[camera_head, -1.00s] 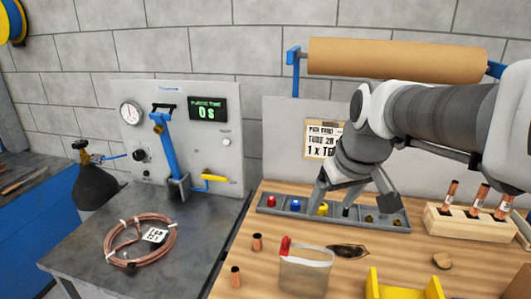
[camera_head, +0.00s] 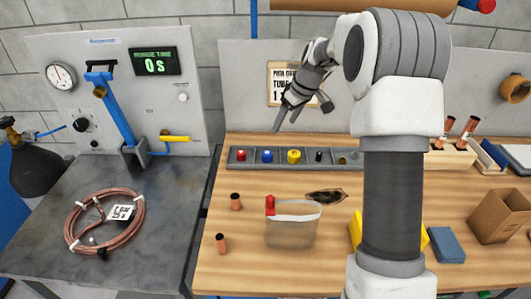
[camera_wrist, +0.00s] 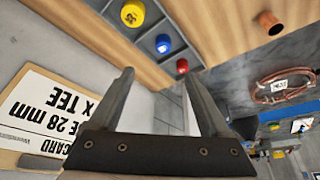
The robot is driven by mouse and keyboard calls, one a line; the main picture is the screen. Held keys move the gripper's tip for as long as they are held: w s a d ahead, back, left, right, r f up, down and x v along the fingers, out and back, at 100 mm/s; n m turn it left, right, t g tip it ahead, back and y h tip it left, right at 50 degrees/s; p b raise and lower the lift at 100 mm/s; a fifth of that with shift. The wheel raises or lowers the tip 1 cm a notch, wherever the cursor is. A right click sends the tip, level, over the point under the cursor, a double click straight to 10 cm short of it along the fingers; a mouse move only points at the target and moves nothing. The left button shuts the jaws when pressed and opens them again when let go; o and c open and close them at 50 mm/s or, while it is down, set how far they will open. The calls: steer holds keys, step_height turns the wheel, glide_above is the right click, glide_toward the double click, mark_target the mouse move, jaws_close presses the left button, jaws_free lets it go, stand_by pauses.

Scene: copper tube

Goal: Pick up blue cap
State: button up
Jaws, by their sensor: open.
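The blue cap (camera_head: 267,155) sits in a grey compartment tray (camera_head: 249,164), between a red cap (camera_head: 241,155) and a yellow cap (camera_head: 294,156). In the wrist view the blue cap (camera_wrist: 163,43) shows beyond my fingertips, slightly right of the yellow cap (camera_wrist: 132,14) and left of the red cap (camera_wrist: 183,66). My gripper (camera_head: 301,117) is open and empty, held above and apart from the tray, near the wall card. Its two spread fingers also show in the wrist view (camera_wrist: 160,77). Nothing hides the blue cap in either view.
A clear bag with a red clip (camera_head: 291,226) and copper pieces (camera_head: 221,243) are on the wooden bench in front of the tray. A card (camera_head: 282,84) hangs on the panel behind my gripper. A copper coil (camera_head: 104,222) lies on the left table.

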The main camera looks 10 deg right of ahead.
glide_above(268, 153)
steer(key=s+d, duration=0.2)
step_height(268, 153, down, 10)
steer(key=shift+w+a+f, duration=0.1)
steer(key=x, duration=0.2)
steer(key=p+x, duration=0.1)
steer(key=x, duration=0.1)
steer(key=shift+a+f, duration=0.15)
steer(key=shift+a, duration=0.25)
steer(key=shift+w+f, duration=0.15)
steer(key=shift+f, duration=0.35)
jaws_close()
